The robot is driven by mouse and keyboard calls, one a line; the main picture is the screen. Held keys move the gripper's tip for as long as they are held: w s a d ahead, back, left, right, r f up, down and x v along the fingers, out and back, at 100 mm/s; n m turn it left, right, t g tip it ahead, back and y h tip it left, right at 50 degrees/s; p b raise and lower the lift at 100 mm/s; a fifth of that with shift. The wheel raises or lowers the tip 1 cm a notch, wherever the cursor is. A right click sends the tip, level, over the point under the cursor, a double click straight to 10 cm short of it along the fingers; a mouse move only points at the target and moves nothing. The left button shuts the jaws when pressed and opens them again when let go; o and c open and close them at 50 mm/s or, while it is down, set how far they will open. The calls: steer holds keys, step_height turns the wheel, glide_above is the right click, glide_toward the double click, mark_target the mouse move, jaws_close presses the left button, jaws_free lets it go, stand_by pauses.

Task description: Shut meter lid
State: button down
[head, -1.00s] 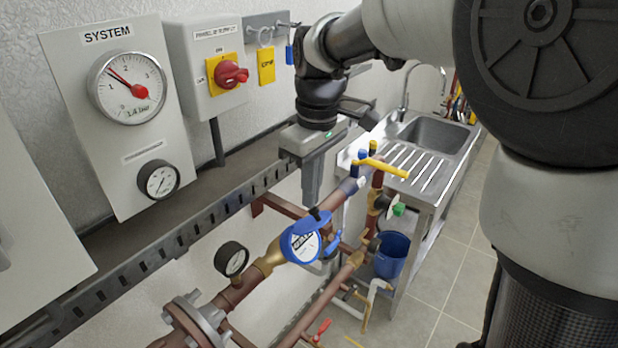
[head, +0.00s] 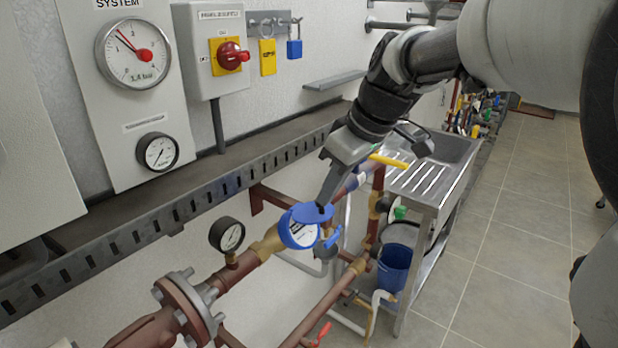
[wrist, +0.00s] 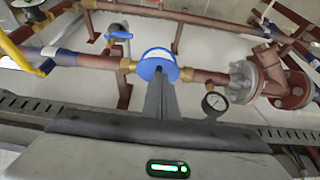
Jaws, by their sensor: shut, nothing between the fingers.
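The water meter (head: 298,232) is a blue-rimmed round body with a white dial, set in the brass and copper pipe line. Its blue lid (head: 311,213) stands partly open, tilted over the upper part of the dial, which still shows below it. My gripper (head: 323,206) is shut and empty, coming down from the upper right with its tips at the lid; I cannot tell whether they touch. In the wrist view the meter (wrist: 155,56) shows as a white disc with a blue rim, and the fingertips (wrist: 160,74) overlap its near edge.
A slotted metal cable tray (head: 190,207) runs along the wall behind the pipes. A small black gauge (head: 227,235) and a flange (head: 188,306) lie left of the meter. A yellow-handled valve (head: 388,161), a blue bucket (head: 394,268) and a sink (head: 440,150) are at right.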

steer(key=shift+s+d+f+b, duration=0.15)
steer(key=shift+d+f+b, duration=0.05)
steer(key=shift+f+b, duration=0.3)
steer(key=shift+s+d+f+b, duration=0.1)
steer(key=shift+d+f+b, duration=0.1)
steer(key=shift+f+b, duration=0.3)
step_height(320, 180, down, 7)
steer(key=s+d+b, duration=0.1)
steer(key=b, duration=0.5)
steer(key=shift+f, duration=0.15)
stand_by(0.4)
